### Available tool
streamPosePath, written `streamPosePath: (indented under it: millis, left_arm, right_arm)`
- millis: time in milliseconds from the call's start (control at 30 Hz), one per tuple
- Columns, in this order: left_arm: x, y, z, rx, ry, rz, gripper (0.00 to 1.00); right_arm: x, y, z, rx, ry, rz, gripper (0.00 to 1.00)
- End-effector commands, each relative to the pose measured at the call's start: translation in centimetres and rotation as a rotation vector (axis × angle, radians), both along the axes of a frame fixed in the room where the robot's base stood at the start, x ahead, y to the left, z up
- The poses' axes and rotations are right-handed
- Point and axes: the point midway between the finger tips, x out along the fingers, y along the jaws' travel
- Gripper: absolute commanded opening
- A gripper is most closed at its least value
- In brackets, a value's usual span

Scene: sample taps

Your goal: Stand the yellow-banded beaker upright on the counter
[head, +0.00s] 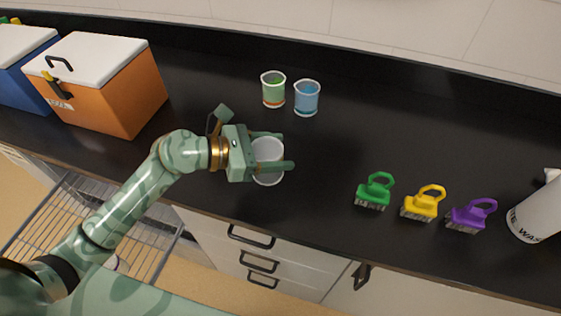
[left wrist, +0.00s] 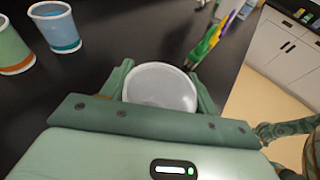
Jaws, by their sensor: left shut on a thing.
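A whitish translucent beaker (head: 267,150) is between the fingers of my left gripper (head: 284,151), which is shut on it above the front part of the counter. In the left wrist view the beaker (left wrist: 160,86) shows its round open mouth, with a green finger on each side. No yellow band shows on it; its side is mostly hidden. It looks roughly upright, but I cannot tell whether its base touches the black counter (head: 330,160).
A green-filled beaker (head: 273,90) and a blue-filled beaker (head: 307,98) stand behind. Green (head: 374,191), yellow (head: 422,204) and purple (head: 469,216) brushes and a white bottle (head: 540,213) are to the right. An orange cooler (head: 110,90) stands left. The counter between beakers and brushes is clear.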

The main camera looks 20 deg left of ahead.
Motion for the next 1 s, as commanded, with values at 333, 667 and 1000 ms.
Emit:
streamPosePath:
  millis: [333,667,1000]
  left_arm:
    - [1.1,-0.9,-4.3,-0.001,0.002,0.002,0.38]
    - [1.1,-0.9,-4.7,0.0,-0.002,0.0,0.38]
    - [1.1,-0.9,-5.0,0.0,-0.002,0.001,0.81]
  right_arm:
    - [-0.4,0.0,-1.5,-0.001,0.008,-0.001,0.36]
    - [-0.4,0.0,-1.5,-0.001,0.009,-0.002,0.36]
    - [-0.6,0.1,-1.7,0.0,0.012,-0.002,0.36]
